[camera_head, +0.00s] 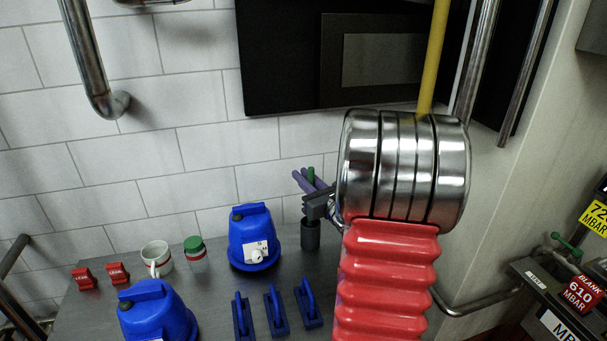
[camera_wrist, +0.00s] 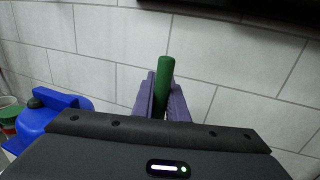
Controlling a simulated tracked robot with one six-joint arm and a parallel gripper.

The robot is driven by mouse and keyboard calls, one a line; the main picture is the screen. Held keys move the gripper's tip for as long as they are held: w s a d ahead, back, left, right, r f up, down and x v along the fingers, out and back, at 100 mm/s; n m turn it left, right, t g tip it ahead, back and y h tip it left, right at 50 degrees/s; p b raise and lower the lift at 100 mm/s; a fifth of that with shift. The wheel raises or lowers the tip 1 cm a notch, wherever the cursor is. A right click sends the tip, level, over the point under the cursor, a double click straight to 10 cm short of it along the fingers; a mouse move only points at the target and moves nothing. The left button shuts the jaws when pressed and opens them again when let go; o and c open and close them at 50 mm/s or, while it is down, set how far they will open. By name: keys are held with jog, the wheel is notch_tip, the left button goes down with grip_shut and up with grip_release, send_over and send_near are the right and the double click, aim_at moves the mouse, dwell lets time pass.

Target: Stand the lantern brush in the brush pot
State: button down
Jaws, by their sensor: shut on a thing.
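The lantern brush shows as a green handle (camera_wrist: 166,85) upright between the two purple fingers of my gripper (camera_wrist: 158,98) in the wrist view. In the head view the green handle (camera_head: 311,174) stands between the purple fingers of my gripper (camera_head: 307,181), which is shut on it. The brush's lower part is hidden in both views. The brush pot (camera_head: 310,236), a dark grey cylinder, stands upright on the grey table, below my gripper. I cannot tell whether the brush's lower end is inside the pot.
Blue lanterns (camera_head: 253,238) (camera_head: 157,313) stand left of the pot. A mug (camera_head: 156,258), a green-lidded jar (camera_head: 194,254) and red blocks (camera_head: 118,273) sit farther left. Blue-handled tools (camera_head: 275,311) lie in front. A tiled wall (camera_head: 190,160) rises behind the table (camera_head: 215,300).

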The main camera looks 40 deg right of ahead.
jog(key=shift+f, duration=0.15)
jog(key=c, duration=1.7)
grip_release()
jog(key=shift+o, duration=0.2)
jog(key=shift+s, duration=0.1)
jog(key=v, duration=1.3)
jog(key=shift+s, duration=0.35)
jog(key=shift+s, duration=0.1)
